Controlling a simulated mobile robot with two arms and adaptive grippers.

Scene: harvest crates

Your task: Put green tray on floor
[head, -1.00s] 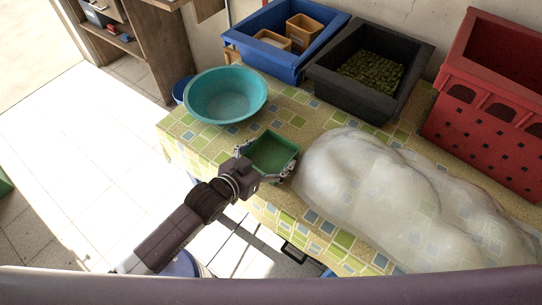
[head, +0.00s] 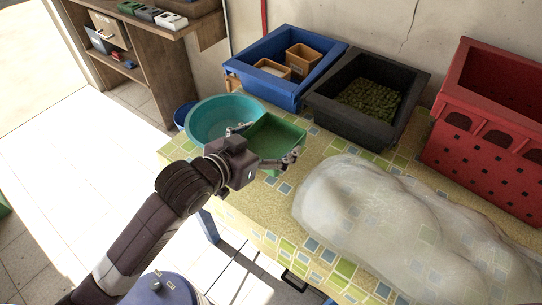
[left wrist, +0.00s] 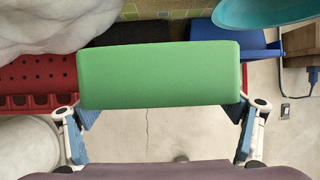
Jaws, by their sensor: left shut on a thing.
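The green tray (head: 276,140) is a small open box in the head view, in front of the teal bowl and above the patterned tabletop. My left gripper (head: 265,143) is shut on the green tray, with one finger at each side of it. The tray hides part of the bowl's right side. In the left wrist view the tray (left wrist: 160,75) shows one plain green face, between the two fingers of my left gripper (left wrist: 160,122). My right gripper is not in view.
The table (head: 235,205) holds the teal bowl (head: 205,121), a blue crate (head: 300,92), a black crate (head: 328,108) of green produce, a red crate (head: 475,170) and a translucent sack (head: 390,220). The tiled floor (head: 95,175) at left is largely clear. A blue round-topped object (head: 150,290) stands at the bottom.

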